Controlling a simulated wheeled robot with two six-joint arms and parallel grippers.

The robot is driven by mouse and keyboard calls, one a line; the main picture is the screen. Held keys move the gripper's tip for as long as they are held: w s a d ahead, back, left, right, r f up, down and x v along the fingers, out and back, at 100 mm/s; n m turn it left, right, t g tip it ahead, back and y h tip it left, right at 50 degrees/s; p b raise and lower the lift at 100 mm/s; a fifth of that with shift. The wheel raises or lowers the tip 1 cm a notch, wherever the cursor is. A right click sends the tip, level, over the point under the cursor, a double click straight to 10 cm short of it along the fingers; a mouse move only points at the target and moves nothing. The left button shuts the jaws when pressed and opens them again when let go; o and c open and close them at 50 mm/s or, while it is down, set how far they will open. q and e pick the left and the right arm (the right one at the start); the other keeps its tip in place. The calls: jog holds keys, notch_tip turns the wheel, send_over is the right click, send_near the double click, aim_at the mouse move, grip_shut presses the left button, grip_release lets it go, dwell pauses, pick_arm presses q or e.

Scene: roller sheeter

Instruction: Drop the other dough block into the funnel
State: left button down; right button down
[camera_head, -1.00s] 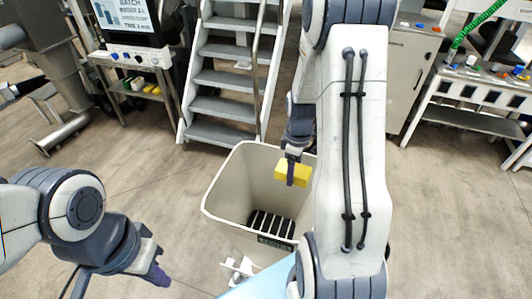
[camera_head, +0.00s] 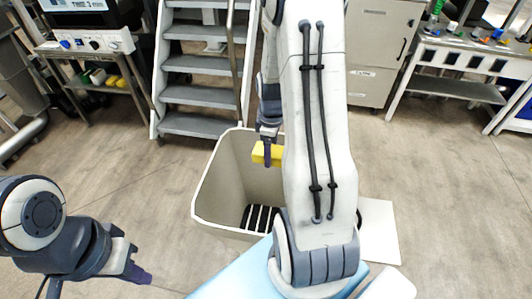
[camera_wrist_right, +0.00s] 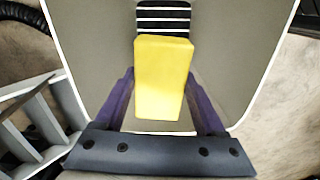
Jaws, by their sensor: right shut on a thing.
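A yellow dough block (camera_head: 275,153) is held in my right gripper (camera_head: 267,150), above the funnel opening. In the right wrist view the block (camera_wrist_right: 162,78) sits between the two purple fingers of the gripper (camera_wrist_right: 165,103). The funnel (camera_head: 213,187) is a large beige bin with a wide square mouth. Dark and light slats show at its bottom, and the wrist view shows its inside (camera_wrist_right: 95,60) around the block. My right arm hides the funnel's right side. My left gripper (camera_head: 138,274) is at the lower left, empty, its fingers seen edge-on.
Grey metal steps (camera_head: 198,95) stand behind the funnel. A control console with a shelf (camera_head: 92,45) is at the back left, and a white workbench (camera_head: 465,60) at the back right. A light blue surface (camera_head: 235,275) lies in front. The floor at left is clear.

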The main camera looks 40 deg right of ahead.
notch_tip(320, 180, down, 6)
jog(key=b, duration=0.5)
jog(key=shift+f, duration=0.15)
jog(key=shift+w, duration=0.1)
grip_release()
notch_tip(320, 180, up, 11)
jog(key=shift+f, duration=0.2)
